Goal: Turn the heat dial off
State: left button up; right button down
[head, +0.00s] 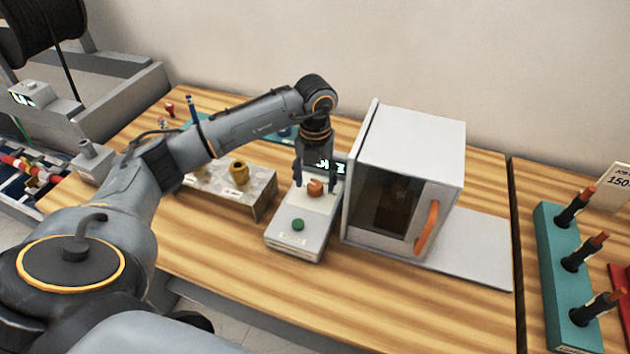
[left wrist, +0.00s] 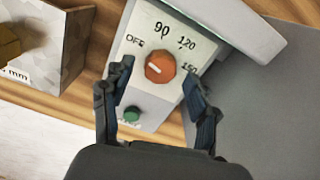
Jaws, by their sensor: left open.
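The heat dial (head: 315,188) is an orange-red knob on the pale control box (head: 293,242). In the left wrist view the dial (left wrist: 160,67) sits among the marks OFF, 90, 120 and 150. A short pale line shows on its face, but I cannot tell surely which mark it points to. My left gripper (head: 315,181) is over the box, pointing down, its fingers open on either side of the dial. In the left wrist view the fingertips of the left gripper (left wrist: 158,74) are spread wide, with gaps to the dial. My right gripper is not in view.
A green button (head: 298,225) is on the box's near end. The white oven (head: 412,140), with an orange handle (head: 427,227), stands close to its right. A block with a yellow-brown part (head: 239,173) is to the left. The wooden table's (head: 210,270) front is clear.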

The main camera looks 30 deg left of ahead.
aim_at(315, 185)
pick_arm(q)
notch_tip(315, 185, up, 11)
dwell(0.3)
